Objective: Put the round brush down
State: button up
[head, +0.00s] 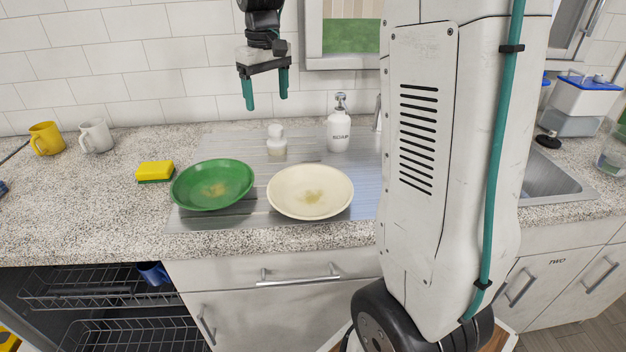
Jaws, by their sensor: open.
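The round brush, which appears to be the small white knob-topped thing (276,139), stands upright on the grey metal draining surface (235,143), behind the two plates. My gripper (267,96) is above it, fingers pointing down. Its two teal fingers are apart with nothing between them. A clear gap shows between the fingertips and the brush. The underside of the brush is hidden.
A green plate (212,185) and a cream plate (310,191), both with food stains, lie in front. A soap bottle (339,128) stands to the right. A yellow-green sponge (155,171) and two mugs are left. My arm hides part of the sink.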

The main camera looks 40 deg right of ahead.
jog(key=s+a+r, duration=0.1)
jog(key=s+a, duration=0.3)
jog(key=s, duration=0.5)
jog(key=s+a+r, duration=0.1)
jog(key=s+a, duration=0.4)
jog(key=s, duration=0.3)
jog(key=s+a+f, duration=0.1)
jog(key=s+f, duration=0.1)
jog(key=s, duration=0.5)
jog(key=s+a+f, duration=0.2)
jog(key=s+f, duration=0.1)
jog(key=s, duration=0.4)
jog(key=shift+f+t, duration=0.35)
jog(key=shift+t, duration=0.05)
jog(key=shift+o, duration=0.5)
jog(key=shift+a, duration=0.1)
